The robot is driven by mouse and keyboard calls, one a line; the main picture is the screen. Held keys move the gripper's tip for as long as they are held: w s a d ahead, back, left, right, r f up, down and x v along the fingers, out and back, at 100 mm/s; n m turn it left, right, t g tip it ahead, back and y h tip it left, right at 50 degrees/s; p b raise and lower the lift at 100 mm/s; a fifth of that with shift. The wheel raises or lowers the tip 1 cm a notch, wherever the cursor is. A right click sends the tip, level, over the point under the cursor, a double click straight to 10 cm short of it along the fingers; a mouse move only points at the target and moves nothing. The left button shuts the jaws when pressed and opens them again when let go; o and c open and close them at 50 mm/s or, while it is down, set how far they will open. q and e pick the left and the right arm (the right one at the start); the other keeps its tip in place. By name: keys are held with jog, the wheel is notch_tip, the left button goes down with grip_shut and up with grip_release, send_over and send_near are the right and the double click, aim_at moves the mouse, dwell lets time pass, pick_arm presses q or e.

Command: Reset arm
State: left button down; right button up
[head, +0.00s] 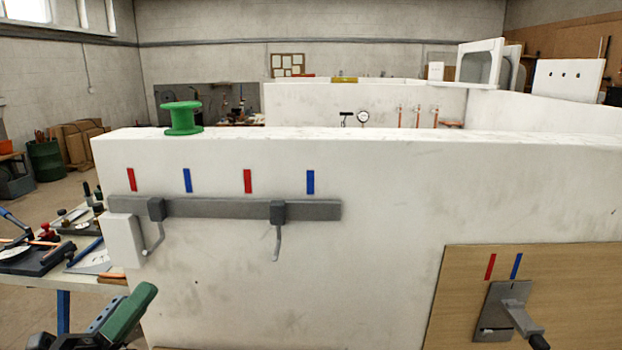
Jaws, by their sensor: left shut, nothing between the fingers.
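My left gripper (118,314), dark grey with a green part, shows at the bottom left edge, partly cut off by the frame. It is shut and empty, in front of the white wall's lower left corner and apart from the rail and hooks. My right gripper is out of view. No object is held.
A white wall (370,190) carries a grey rail (225,209) with two hooked brackets under red and blue marks. A green spool (182,118) stands on its top. A wooden panel (580,290) with a lever (518,314) is lower right. A cluttered workbench (75,277) is left.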

pick_arm(q)
jog(key=s+a+f+n+g+y, duration=0.1)
jog(key=a+f+n+g+y, duration=0.15)
jog(key=f+n+y, duration=0.7)
jog(key=a+f+n+g+y, duration=0.2)
jog(key=a+f+n+y, duration=0.35)
jog(key=f+n, duration=0.75)
jog(key=s+d+f+n+g, duration=0.3)
jog(key=s+f+g, duration=0.45)
jog(key=s, duration=0.35)
jog(key=s+d+f+n+g, duration=0.4)
jog(key=s+f+g, duration=0.2)
jog(key=s+f, duration=0.45)
jog(key=w+d+f+t+h+b, duration=0.1)
jog(key=w+d+f+t, duration=0.1)
jog(key=f+t, duration=0.5)
notch_tip(320, 180, down, 3)
jog(key=shift+w+d+f, duration=0.1)
jog(key=shift+w+d, duration=0.1)
jog(key=shift+w, duration=0.5)
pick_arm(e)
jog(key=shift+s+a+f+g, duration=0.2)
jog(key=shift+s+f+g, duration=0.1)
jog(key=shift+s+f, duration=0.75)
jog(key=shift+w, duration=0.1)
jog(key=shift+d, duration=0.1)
